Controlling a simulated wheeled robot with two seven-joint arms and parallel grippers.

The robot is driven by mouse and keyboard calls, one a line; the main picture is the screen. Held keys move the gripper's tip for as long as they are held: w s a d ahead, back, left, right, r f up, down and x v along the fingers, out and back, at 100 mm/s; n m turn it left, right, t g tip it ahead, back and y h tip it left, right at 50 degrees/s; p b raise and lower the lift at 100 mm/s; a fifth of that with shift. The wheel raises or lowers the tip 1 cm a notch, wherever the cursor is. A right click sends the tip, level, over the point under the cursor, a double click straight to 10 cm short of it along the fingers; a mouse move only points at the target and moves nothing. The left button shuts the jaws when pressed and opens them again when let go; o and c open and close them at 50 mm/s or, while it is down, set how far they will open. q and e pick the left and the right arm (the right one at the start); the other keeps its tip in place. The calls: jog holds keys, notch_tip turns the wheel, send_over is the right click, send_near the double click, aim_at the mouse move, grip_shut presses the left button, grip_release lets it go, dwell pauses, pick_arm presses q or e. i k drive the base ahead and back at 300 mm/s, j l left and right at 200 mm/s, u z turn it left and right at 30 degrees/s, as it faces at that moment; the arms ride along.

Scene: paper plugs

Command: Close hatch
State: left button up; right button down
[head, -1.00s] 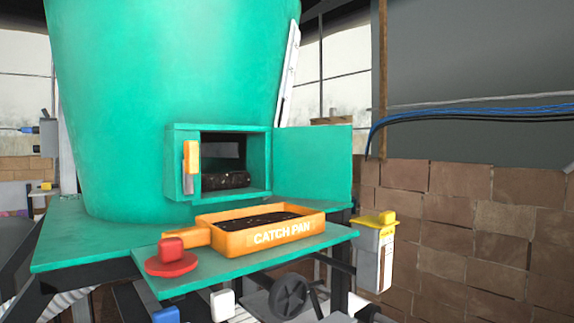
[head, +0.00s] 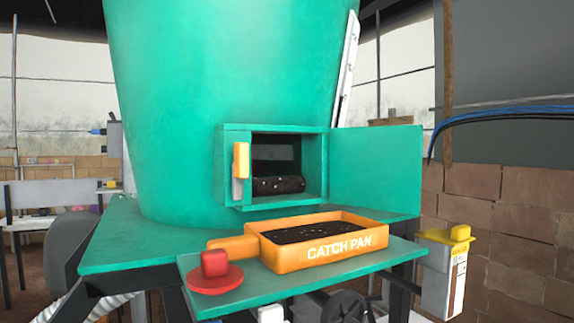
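The green hatch door (head: 376,171) stands wide open, swung out to the right of the square opening in the large green vessel (head: 215,80). The hatch frame (head: 222,168) surrounds a dark opening with a dark lump (head: 279,185) lying at its bottom. A yellow-orange latch handle (head: 240,160) with a grey part below it sits on the left side of the frame. Neither of my grippers shows in the head view.
An orange catch pan (head: 310,257) with dark contents sits on the green shelf (head: 345,272) below the opening. A red knob (head: 215,272) stands at the shelf's left. A grey box with a yellow top (head: 445,270) hangs at the right, before a brick wall (head: 510,220).

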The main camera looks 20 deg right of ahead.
aim_at(379, 167)
jog(key=l+u, duration=0.35)
jog(key=l, duration=0.2)
jog(key=l+u, duration=0.3)
jog(key=l, duration=0.3)
jog(key=l+u, duration=0.35)
jog(key=l, duration=0.25)
jog(key=k+l+u, duration=0.15)
jog(key=l+u, duration=0.2)
jog(key=l, duration=0.2)
jog(key=k+l, duration=0.1)
jog(key=l, duration=0.25)
jog(key=k+l, duration=0.1)
jog(key=l, duration=0.25)
jog(key=k+l, duration=0.1)
jog(key=l, duration=0.25)
